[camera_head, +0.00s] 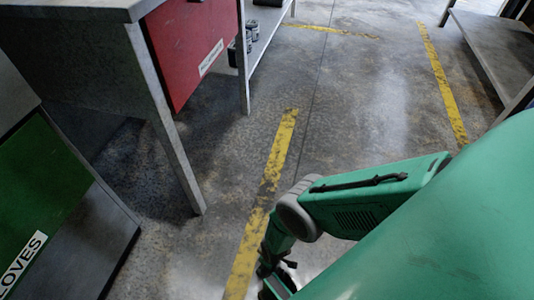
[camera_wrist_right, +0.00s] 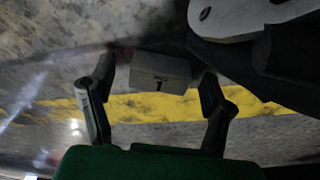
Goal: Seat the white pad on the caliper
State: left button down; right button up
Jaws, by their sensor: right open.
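My right gripper (camera_head: 277,282) hangs at the bottom of the head view, partly cut off by the frame edge and hidden by my arm. In the right wrist view, my right gripper (camera_wrist_right: 158,78) has its two dark fingers spread wide apart. A pale grey block (camera_wrist_right: 160,72) with a small dark marking shows between and beyond the fingertips. I cannot tell whether it is the white pad, or whether the fingers touch it. No caliper can be made out in either view. My left gripper is not in view.
A grey table (camera_head: 80,12) with a red panel (camera_head: 188,42) stands at upper left. A green cabinet labelled GLOVES (camera_head: 45,190) is at the left edge. A grey bench (camera_head: 497,50) is at upper right. The concrete floor (camera_head: 345,110) between them is clear, with yellow lines (camera_head: 279,150).

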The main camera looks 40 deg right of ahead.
jog(key=c, duration=1.3)
jog(key=shift+o, duration=0.2)
jog(key=shift+r, duration=0.1)
